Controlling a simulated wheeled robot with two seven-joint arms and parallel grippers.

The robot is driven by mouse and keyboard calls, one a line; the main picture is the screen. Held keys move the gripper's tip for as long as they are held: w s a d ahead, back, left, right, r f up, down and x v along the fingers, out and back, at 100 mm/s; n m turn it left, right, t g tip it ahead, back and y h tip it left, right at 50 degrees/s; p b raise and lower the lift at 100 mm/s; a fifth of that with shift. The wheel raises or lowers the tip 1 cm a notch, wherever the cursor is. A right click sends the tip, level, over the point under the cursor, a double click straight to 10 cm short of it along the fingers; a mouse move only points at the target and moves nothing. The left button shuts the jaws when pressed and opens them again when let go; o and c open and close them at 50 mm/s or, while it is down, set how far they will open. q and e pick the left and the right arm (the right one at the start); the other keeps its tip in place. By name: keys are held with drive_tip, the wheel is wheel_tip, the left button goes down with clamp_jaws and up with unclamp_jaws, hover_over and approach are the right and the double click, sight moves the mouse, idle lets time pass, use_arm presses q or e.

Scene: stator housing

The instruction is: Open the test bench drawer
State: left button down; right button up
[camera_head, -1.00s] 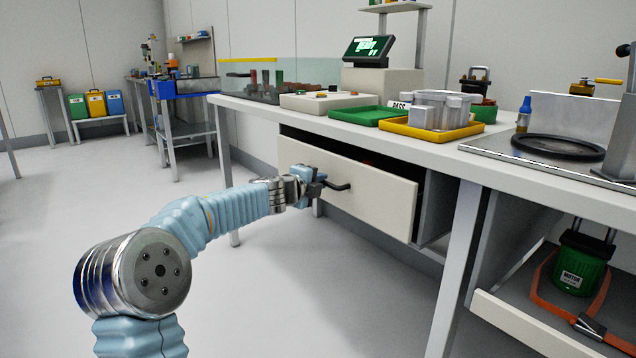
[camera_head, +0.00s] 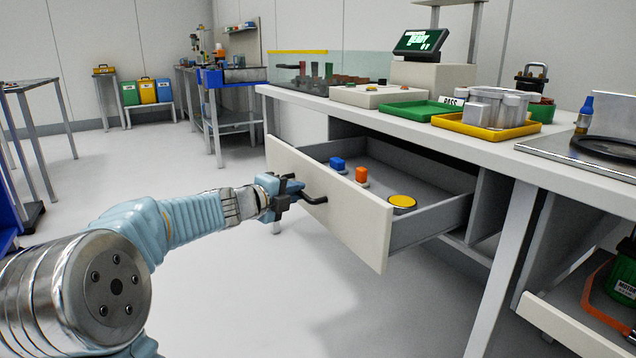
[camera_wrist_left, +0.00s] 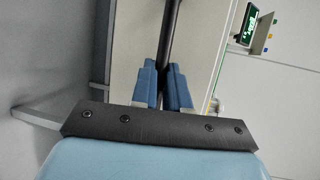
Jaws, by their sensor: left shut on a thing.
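The test bench drawer (camera_head: 335,211) is pulled well out from under the white bench top, with its cream front facing me. Its grey inside shows a blue part (camera_head: 338,164), an orange part (camera_head: 361,175) and a round yellow-topped piece (camera_head: 402,202). My left gripper (camera_head: 287,191) is shut on the dark bar handle (camera_head: 314,199) of the drawer front. In the left wrist view, the blue fingers (camera_wrist_left: 162,88) close around the dark handle bar (camera_wrist_left: 171,35). My right gripper is not in view.
The bench top (camera_head: 400,122) carries a green tray (camera_head: 415,110), a yellow tray (camera_head: 480,131) with grey parts, and a display (camera_head: 420,41). A bench leg (camera_head: 503,270) stands right of the drawer. The floor in front is clear.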

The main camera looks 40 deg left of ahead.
use_arm(q)
drive_tip(key=shift+s+a+p, duration=0.15)
drive_tip(key=shift+s+a, duration=0.2)
drive_tip(key=shift+s, duration=0.5)
drive_tip(key=shift+s+a+p, duration=0.15)
drive_tip(key=shift+s+a, duration=0.25)
drive_tip(key=shift+s, duration=0.5)
drive_tip(key=shift+s+a+p, duration=0.15)
drive_tip(key=shift+s+a, duration=0.2)
drive_tip(key=shift+s, duration=0.5)
drive_tip(key=c, duration=1.1)
unclamp_jaws()
drive_tip(key=s, duration=0.4)
drive_tip(key=s+r+p, duration=0.1)
drive_tip(key=s, duration=0.4)
drive_tip(key=s+r+p, duration=0.1)
drive_tip(key=s, duration=0.3)
drive_tip(key=shift+s+d+r, duration=0.1)
drive_tip(key=shift+s+r, duration=0.15)
drive_tip(key=shift+s, duration=0.05)
